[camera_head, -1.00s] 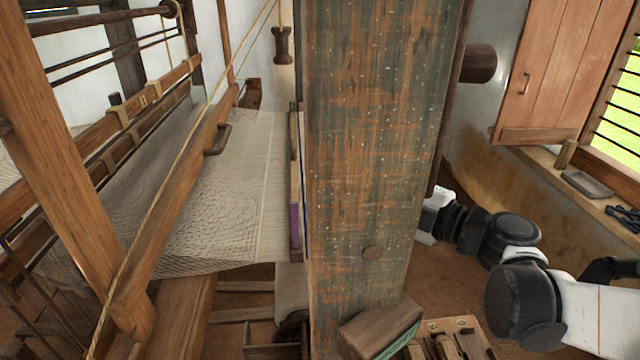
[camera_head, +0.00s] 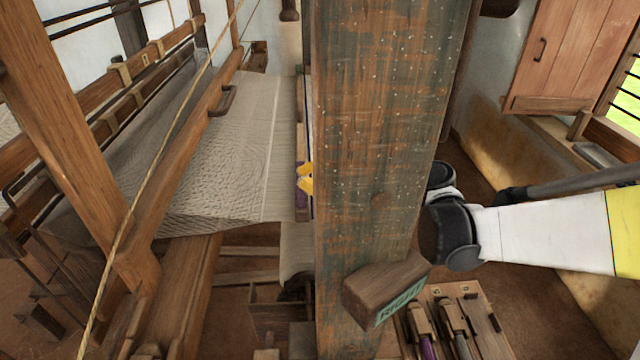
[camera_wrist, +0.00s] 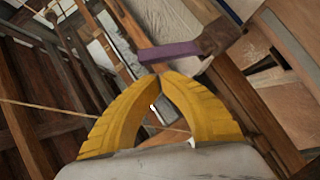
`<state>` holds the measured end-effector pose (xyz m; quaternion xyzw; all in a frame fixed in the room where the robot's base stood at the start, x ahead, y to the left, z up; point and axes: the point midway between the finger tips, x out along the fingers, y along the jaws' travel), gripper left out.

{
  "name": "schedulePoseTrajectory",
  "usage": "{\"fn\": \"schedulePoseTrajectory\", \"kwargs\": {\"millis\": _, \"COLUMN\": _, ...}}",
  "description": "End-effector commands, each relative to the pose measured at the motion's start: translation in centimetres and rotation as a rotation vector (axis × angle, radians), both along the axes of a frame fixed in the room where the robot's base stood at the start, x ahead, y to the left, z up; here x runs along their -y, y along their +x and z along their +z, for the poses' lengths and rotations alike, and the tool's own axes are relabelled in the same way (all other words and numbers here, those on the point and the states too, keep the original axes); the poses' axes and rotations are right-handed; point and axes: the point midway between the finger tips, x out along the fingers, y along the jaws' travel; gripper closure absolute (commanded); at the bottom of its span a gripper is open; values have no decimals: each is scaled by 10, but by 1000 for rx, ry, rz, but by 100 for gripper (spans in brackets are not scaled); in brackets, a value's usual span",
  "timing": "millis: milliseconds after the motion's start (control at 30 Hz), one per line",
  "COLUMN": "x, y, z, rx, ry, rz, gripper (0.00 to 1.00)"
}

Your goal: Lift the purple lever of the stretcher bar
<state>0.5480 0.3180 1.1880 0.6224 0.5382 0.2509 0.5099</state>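The purple lever (camera_wrist: 168,52) shows in the wrist view as a flat purple bar joined to a dark wooden block of the stretcher bar (camera_wrist: 220,36). My gripper (camera_wrist: 160,75) has two yellow fingers with their tips together, just below the lever in the picture. Nothing shows between the fingers; whether the tips touch the lever I cannot tell. In the head view, part of the purple lever (camera_head: 301,197) shows at the cloth's right edge, beside the yellow fingertips (camera_head: 306,178). The broad post hides the rest of my gripper and much of the stretcher bar (camera_head: 301,130).
A broad weathered wooden post (camera_head: 385,150) stands between the head camera and the work. White woven cloth (camera_head: 230,150) lies left of it. A wooden block (camera_head: 385,285) projects from the post's foot above a tray (camera_head: 470,310) of tools. A rope (camera_head: 160,165) crosses the left side.

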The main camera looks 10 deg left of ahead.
Motion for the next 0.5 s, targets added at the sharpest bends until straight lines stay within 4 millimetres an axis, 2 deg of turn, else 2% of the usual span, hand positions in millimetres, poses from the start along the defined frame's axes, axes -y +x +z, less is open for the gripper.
{"fn": "schedulePoseTrajectory", "kwargs": {"millis": 167, "x": -5, "y": 10, "z": -5, "rx": 0, "ry": 0, "rz": 1, "gripper": 100}}
{"fn": "schedulePoseTrajectory", "kwargs": {"millis": 500, "x": -5, "y": 11, "z": -5, "rx": 0, "ry": 0, "rz": 0, "gripper": 100}}
